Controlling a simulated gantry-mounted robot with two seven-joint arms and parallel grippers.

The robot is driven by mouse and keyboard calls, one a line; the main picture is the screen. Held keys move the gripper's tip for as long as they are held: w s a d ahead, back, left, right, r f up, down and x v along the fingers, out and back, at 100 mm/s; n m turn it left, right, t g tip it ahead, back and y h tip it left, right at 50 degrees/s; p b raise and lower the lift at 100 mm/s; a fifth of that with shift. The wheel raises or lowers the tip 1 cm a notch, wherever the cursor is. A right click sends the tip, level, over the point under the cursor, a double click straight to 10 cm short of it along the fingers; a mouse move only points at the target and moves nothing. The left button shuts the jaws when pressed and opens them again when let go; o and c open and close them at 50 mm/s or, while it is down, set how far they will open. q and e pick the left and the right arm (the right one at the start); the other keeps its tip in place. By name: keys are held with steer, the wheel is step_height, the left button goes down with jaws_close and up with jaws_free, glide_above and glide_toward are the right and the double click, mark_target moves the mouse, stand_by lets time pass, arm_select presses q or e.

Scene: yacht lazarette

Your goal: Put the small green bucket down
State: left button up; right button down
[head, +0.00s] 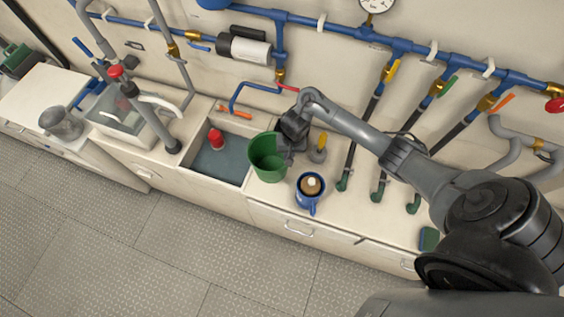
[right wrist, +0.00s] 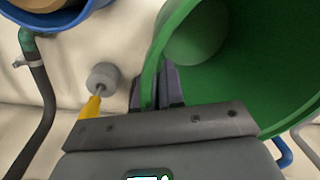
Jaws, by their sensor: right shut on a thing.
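The small green bucket (head: 268,166) is near the counter strip between the sink basin and a blue mug. My right gripper (head: 288,146) comes in from the right and is shut on the bucket's wall. In the right wrist view the fingers (right wrist: 162,88) pinch the wall at the rim of the green bucket (right wrist: 238,62), which looks empty inside. I cannot tell whether the bucket's base touches the counter. My left gripper is not in view.
A blue mug (head: 307,203) with something tan inside stands just right of the bucket. A yellow-handled valve (head: 319,152) is behind it. The sink basin (head: 215,172) holding a red-topped item (head: 216,139) lies left. Hoses and pipes line the wall behind.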

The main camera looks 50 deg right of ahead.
mark_target(271, 161)
step_height(271, 161, down, 3)
steer(key=shift+a+f+b, duration=0.1)
steer(key=shift+b, duration=0.75)
arm_select(q)
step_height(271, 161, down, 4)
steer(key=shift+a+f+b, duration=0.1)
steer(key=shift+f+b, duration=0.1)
steer(key=shift+b, duration=0.55)
arm_select(e)
step_height(271, 161, down, 4)
steer(key=shift+f, duration=0.4)
steer(key=c, duration=1.2)
jaws_free()
steer(key=shift+c, duration=0.2)
